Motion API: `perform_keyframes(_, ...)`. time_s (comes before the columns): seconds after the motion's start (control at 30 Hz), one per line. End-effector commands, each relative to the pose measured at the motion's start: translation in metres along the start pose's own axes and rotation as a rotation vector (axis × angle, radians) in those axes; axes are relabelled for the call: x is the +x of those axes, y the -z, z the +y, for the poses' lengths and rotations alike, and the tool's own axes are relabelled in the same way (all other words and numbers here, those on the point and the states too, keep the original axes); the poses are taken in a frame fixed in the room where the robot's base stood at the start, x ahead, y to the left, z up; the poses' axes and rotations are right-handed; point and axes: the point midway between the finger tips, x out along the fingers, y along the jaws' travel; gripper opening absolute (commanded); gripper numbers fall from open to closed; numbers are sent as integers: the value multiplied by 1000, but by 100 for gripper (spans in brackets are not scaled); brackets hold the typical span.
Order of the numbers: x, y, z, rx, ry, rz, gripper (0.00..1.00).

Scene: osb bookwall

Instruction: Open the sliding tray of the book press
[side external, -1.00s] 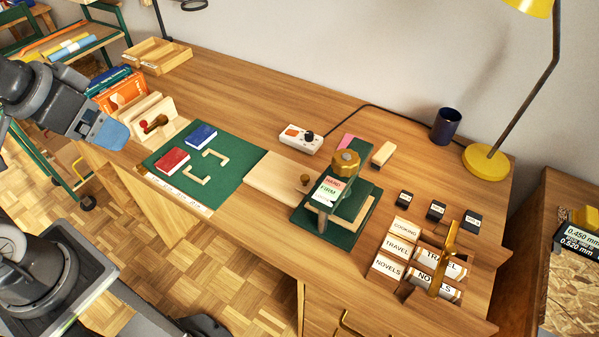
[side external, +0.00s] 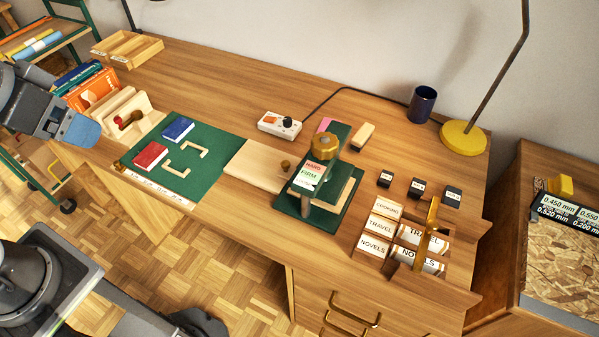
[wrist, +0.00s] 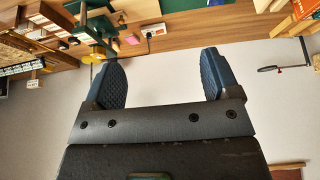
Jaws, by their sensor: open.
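The book press (side external: 325,150) stands right of centre on the desk, with a green base, a brass knob on top and a label reading HARD and FIRM. A pale wooden board (side external: 252,162) lies at its left side, with a small brown knob (side external: 285,164) near the press; it looks like the sliding tray. How far it runs under the press is hidden. My gripper (side external: 84,130) is at the far left, above the desk's front edge, well away from the press. In the wrist view my gripper (wrist: 160,82) is open, with nothing between its blue fingers.
A green mat (side external: 207,172) with a red book (side external: 151,155) and a blue book (side external: 178,129) lies between my gripper and the board. Label blocks and books crowd the right. A blue cup (side external: 422,104) stands behind.

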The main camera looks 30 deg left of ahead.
Motion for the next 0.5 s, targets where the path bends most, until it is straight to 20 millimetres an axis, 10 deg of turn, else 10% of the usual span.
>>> perform_keyframes(0.17, 1, 15, 3, -49, -14, -29, 64)
perform_keyframes(0.5, 39, 110, 30, -404, -78, -237, 50)
